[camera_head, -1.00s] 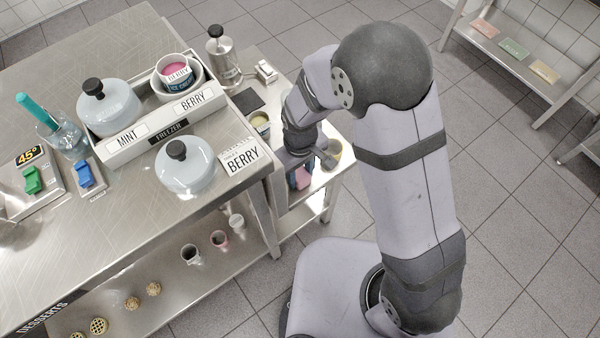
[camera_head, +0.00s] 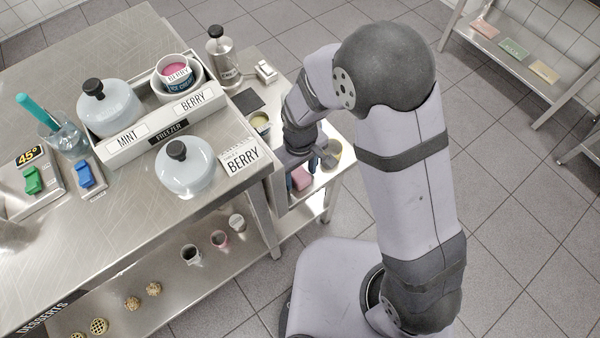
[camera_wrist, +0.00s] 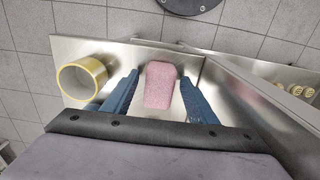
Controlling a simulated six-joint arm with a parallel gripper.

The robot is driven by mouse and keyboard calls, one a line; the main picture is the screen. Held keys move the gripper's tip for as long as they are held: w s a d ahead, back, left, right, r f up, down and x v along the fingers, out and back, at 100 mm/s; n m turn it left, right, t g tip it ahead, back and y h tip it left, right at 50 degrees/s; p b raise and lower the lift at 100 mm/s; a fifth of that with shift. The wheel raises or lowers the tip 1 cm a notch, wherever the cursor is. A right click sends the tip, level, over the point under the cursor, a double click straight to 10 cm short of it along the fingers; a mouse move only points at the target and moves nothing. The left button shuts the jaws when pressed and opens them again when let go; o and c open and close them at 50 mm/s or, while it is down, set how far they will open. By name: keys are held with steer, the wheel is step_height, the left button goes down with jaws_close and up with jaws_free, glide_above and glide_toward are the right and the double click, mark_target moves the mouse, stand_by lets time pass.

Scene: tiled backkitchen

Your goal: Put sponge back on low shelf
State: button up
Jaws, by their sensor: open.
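The pink sponge (camera_wrist: 160,85) stands out between the two blue fingers of my gripper (camera_wrist: 158,78) in the wrist view. The fingers are open, with a gap visible on either side of the sponge. A metal surface lies behind the sponge; I cannot tell whether the sponge touches it. In the head view, the sponge (camera_head: 301,178) shows in part below my wrist, by the small metal stand at the table's right end. My arm hides much of my gripper there.
A yellow-rimmed round container (camera_wrist: 82,78) is left of the fingers. The steel table (camera_head: 90,230) is close on the left in the head view, with small cups (camera_head: 219,239) on its lower shelf. A rack (camera_head: 520,70) with pink, green and yellow pieces stands at upper right.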

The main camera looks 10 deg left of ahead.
mark_target(300, 174)
step_height(300, 174, up, 12)
steer(key=shift+f+p, duration=0.25)
steer(key=shift+p, duration=0.1)
steer(key=s+d+m, duration=0.3)
steer(key=d+m, duration=0.1)
steer(key=d, duration=0.6)
steer(key=s+d+r+m, duration=0.1)
steer(key=s+d+m, duration=0.3)
steer(key=d, duration=0.7)
steer(key=shift+r+m, duration=0.15)
steer(key=shift+m, duration=0.35)
step_height(300, 174, up, 14)
steer(key=p, duration=1.4)
steer(key=shift+r, duration=0.1)
